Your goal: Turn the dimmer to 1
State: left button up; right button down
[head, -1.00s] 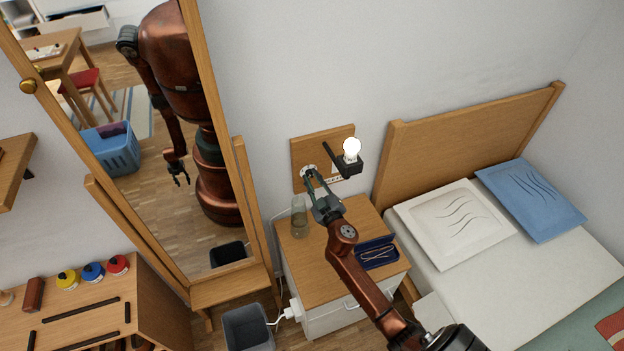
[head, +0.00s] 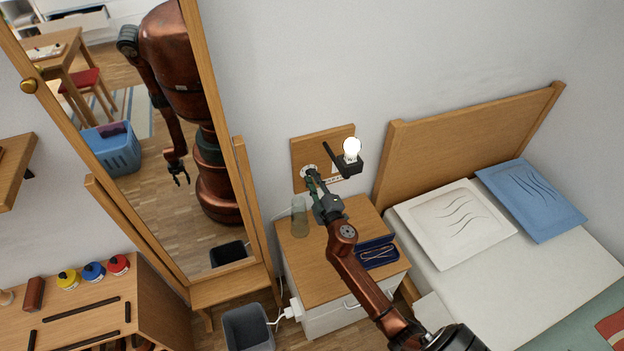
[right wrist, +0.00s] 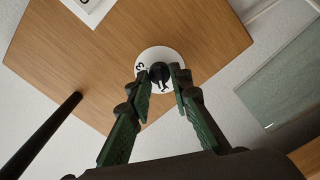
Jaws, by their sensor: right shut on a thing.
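The dimmer is a dark knob (right wrist: 160,73) on a round white dial with printed numbers, mounted on a wooden wall board (head: 304,148). In the head view the white dial (head: 308,171) shows just beyond my right gripper (head: 311,174). In the right wrist view my right gripper (right wrist: 160,78) has its green fingers on either side of the knob, shut on it. A 3 is readable at the dial's left; the other marks are partly hidden. The bulb (head: 351,148) on the board's dark arm glows white. My left gripper does not show directly.
The nightstand (head: 318,278) below holds a clear glass (head: 299,218) and a blue tray (head: 376,254). A tall mirror (head: 205,245) stands left, reflecting part of me. The bed (head: 490,275) is at right, a grey bin (head: 247,328) at lower left.

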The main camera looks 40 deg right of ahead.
jog(key=shift+f, duration=0.1)
jog(key=c, duration=1.8)
grip_release()
jog(key=shift+o, duration=0.2)
jog(key=v, duration=1.2)
